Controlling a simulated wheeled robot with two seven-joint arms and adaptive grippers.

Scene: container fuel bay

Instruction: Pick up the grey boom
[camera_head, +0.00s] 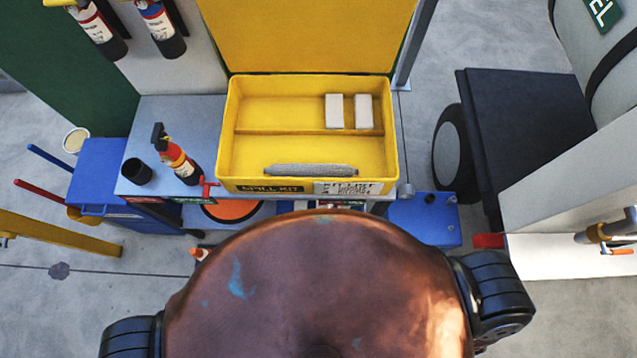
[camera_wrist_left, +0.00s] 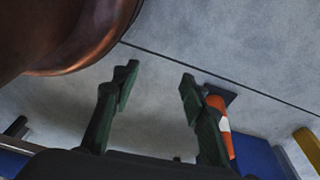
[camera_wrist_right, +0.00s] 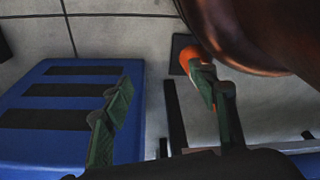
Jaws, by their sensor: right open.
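The grey boom (camera_head: 310,170) is a short grey roll lying lengthwise in the front part of the open yellow spill kit box (camera_head: 231,120), close to its front wall. The box stands on a grey bench top with its yellow lid raised behind. My left gripper (camera_wrist_left: 158,84) shows in the left wrist view with its fingers apart and nothing between them. My right gripper (camera_wrist_right: 163,93) shows in the right wrist view, also open and empty. Neither gripper is in the head view, and neither wrist view shows the boom.
Two white blocks (camera_head: 349,111) sit in the box's back right part. An orange cone (camera_wrist_left: 218,122) stands on the floor. A black seat-like block (camera_head: 525,130) is at right.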

